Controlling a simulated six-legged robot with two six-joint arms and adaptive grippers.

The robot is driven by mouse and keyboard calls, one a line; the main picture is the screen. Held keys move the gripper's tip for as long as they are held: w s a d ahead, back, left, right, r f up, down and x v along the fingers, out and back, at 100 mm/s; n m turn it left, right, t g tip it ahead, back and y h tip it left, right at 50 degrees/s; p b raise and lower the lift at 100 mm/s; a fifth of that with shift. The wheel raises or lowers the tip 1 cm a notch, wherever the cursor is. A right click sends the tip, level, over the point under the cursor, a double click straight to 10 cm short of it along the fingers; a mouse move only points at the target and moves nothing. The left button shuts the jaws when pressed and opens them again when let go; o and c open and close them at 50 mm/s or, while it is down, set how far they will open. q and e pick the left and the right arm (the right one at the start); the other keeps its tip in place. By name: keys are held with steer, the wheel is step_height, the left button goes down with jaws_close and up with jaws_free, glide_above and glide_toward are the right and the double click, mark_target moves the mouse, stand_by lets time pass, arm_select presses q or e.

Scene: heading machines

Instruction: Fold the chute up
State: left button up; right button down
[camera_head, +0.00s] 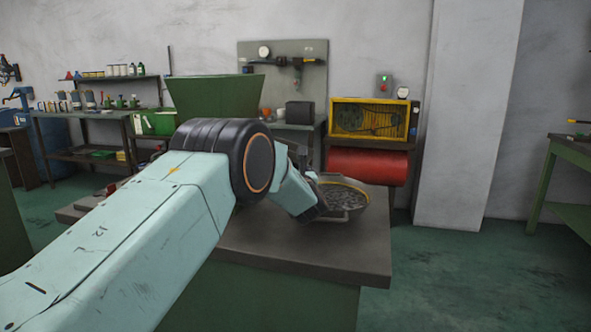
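A green hopper-shaped body (215,95) stands behind my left arm, its lower part hidden. I cannot make out a chute; my arm covers much of the machine. My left arm crosses from the lower left to the middle. Its gripper end (318,203) is dark and small, at the left edge of a round dark pan (345,198) with a yellowish rim and a side handle. I cannot tell whether it touches the pan, or whether its fingers are open. My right gripper is not in view.
The pan sits on a grey-topped green bench (310,250). Behind it are a yellow guarded machine (370,119) and a red drum (367,166). A white pillar (465,120) stands to the right, a green table (570,150) farther right. The floor between is clear.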

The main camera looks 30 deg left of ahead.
arm_select(q)
steer(key=shift+w+a+r, duration=0.2)
steer(key=shift+w+a, duration=0.2)
steer(key=shift+w+a+f, duration=0.2)
steer(key=shift+w+a, duration=0.2)
steer(key=shift+w, duration=0.4)
steer(key=shift+s+r, duration=0.2)
steer(key=shift+w+f, duration=0.15)
steer(key=c, duration=0.4)
jaws_close()
